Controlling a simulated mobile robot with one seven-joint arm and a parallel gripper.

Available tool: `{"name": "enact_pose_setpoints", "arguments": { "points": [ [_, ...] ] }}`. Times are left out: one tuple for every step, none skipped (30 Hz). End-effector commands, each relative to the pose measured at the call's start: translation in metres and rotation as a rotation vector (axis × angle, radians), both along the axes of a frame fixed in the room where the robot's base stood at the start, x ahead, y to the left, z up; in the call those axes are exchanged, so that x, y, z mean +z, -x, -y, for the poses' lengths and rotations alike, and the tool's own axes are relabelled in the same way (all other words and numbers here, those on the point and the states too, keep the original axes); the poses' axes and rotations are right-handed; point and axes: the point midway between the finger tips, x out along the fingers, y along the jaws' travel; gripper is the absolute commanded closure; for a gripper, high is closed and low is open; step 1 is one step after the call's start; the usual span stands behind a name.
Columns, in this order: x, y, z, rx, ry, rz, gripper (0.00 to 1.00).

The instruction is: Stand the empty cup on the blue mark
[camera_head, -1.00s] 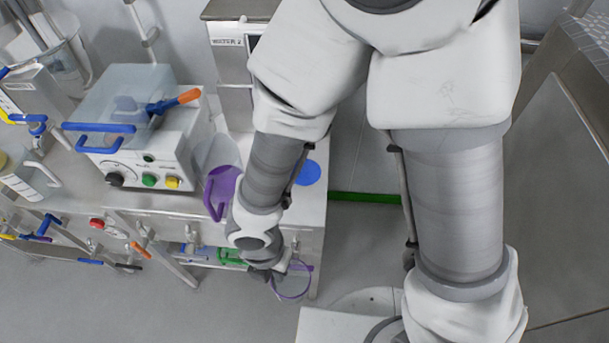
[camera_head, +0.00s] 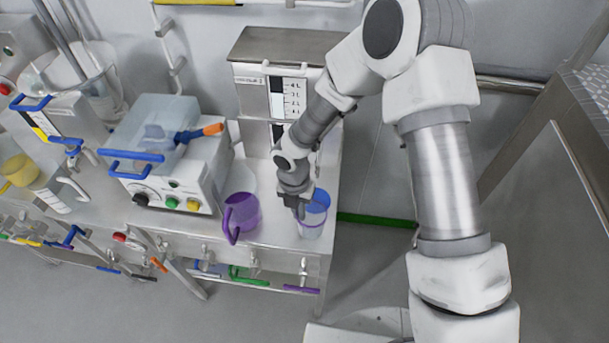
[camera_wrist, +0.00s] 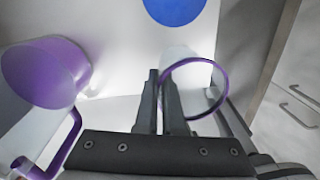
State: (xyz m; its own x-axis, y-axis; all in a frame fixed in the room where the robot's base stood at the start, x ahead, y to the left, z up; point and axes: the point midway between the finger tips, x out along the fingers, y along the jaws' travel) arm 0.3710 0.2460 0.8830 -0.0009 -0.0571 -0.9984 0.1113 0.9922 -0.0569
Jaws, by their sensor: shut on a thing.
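A pale, see-through cup with a purple rim (camera_head: 312,231) is in my gripper (camera_head: 300,209). In the wrist view the fingers (camera_wrist: 163,85) are shut on the left side of the cup's rim (camera_wrist: 210,108), and the cup looks empty. The blue mark (camera_head: 319,199) is a round disc on the counter near its right end. In the head view the cup covers the mark's near edge. In the wrist view the mark (camera_wrist: 175,8) lies beyond the cup, apart from it. I cannot tell whether the cup's base touches the counter.
A purple jug with a handle (camera_head: 242,212) stands left of the cup; it also shows in the wrist view (camera_wrist: 45,72). A white machine with coloured knobs (camera_head: 172,165) stands farther left. A steel cabinet (camera_head: 282,90) stands behind the mark. The counter (camera_head: 270,235) ends just right of it.

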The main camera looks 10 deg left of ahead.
Motion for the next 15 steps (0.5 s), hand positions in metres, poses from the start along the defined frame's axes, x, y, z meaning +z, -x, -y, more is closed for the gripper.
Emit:
{"name": "enact_pose_setpoints", "arguments": {
  "points": [
    [0.002,-0.014,0.000,-0.005,-0.001,0.000,1.00],
    [0.002,-0.020,-0.001,-0.005,-0.001,-0.001,1.00],
    [0.001,-0.029,-0.002,-0.004,-0.001,0.000,1.00],
    [0.001,-0.035,-0.002,-0.004,-0.001,-0.001,1.00],
    [0.001,-0.040,-0.002,-0.004,-0.002,-0.001,1.00],
    [0.001,-0.046,-0.002,-0.004,-0.001,-0.001,1.00],
    [0.000,-0.050,-0.003,-0.003,-0.001,0.000,1.00],
    [0.000,-0.053,-0.003,-0.001,-0.001,0.000,1.00],
    [0.000,-0.057,-0.004,-0.001,-0.001,0.000,1.00],
    [0.000,-0.059,-0.004,0.000,0.000,-0.001,1.00],
    [0.000,-0.060,-0.004,0.000,0.000,-0.001,1.00],
    [0.000,-0.062,-0.004,0.000,0.000,0.000,1.00],
    [0.000,-0.064,-0.004,0.000,-0.001,0.000,1.00],
    [0.000,-0.067,-0.004,0.000,-0.001,0.000,1.00],
    [0.000,-0.071,-0.004,-0.002,-0.002,0.000,1.00]
  ]
}}
